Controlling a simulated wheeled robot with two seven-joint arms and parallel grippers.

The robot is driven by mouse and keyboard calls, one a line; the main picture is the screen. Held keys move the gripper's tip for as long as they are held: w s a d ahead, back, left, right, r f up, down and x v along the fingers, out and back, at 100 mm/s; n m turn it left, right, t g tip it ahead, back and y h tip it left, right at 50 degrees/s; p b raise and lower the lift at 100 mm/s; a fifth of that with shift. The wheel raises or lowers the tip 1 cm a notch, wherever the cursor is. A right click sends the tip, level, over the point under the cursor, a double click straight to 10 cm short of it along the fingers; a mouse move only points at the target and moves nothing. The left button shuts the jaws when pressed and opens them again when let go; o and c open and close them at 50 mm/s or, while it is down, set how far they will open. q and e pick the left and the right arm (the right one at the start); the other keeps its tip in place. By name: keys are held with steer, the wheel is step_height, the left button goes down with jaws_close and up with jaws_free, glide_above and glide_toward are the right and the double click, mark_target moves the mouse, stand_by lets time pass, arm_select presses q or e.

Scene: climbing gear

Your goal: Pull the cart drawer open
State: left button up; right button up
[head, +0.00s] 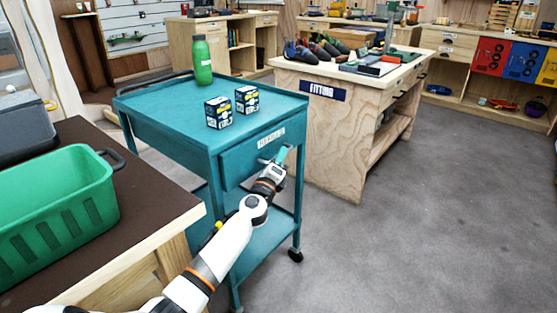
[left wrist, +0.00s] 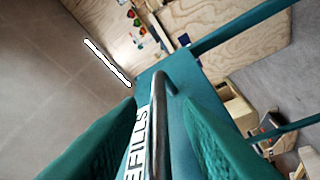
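The teal cart (head: 160,112) stands left of centre in the head view. Its drawer front (head: 238,160) carries a REFILLS label (head: 271,138) and sits close against the cart body, with no drawer inside showing. My left gripper (head: 281,155) is at the drawer front, just below the label. In the left wrist view my left gripper (left wrist: 165,140) has its two teal fingers apart, with the grey bar handle (left wrist: 159,110) between them. Gaps show beside the bar, so the fingers do not look closed on it. My right gripper is not in view.
A green bottle (head: 201,60) and two small boxes (head: 218,113) (head: 246,100) stand on the cart top. A brown table (head: 135,205) with a green bin (head: 95,215) is at left. The FITTING bench (head: 310,125) stands behind the cart. Floor (head: 400,240) at right is clear.

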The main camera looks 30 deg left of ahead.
arm_select(q)
steer(key=shift+c, duration=0.4)
jaws_close()
